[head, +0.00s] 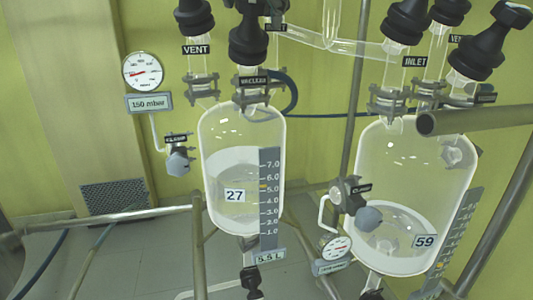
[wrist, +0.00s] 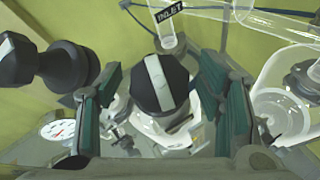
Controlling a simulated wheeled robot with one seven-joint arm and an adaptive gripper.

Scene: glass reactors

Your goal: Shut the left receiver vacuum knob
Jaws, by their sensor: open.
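The left receiver (head: 243,150) is a clear glass vessel marked 27, with liquid inside. Its black vacuum knob (head: 249,42) sits on the front neck, above a label reading VACUUM. In the wrist view, my gripper (wrist: 162,100) is open, with a teal-padded finger on each side of a black knob with a white stripe (wrist: 160,82). The knob's place beside another black knob and by the INLET label fits the vacuum knob, but its own label is hidden. I cannot tell whether the pads touch it. My gripper is not visible in the head view.
The vent knob (head: 194,17) stands close on the left. An INLET label (wrist: 168,13) and glass tubing lie behind the striped knob. A gauge (head: 142,71) hangs on the left wall. The right receiver (head: 405,165), marked 59, stands to the right with its own knobs.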

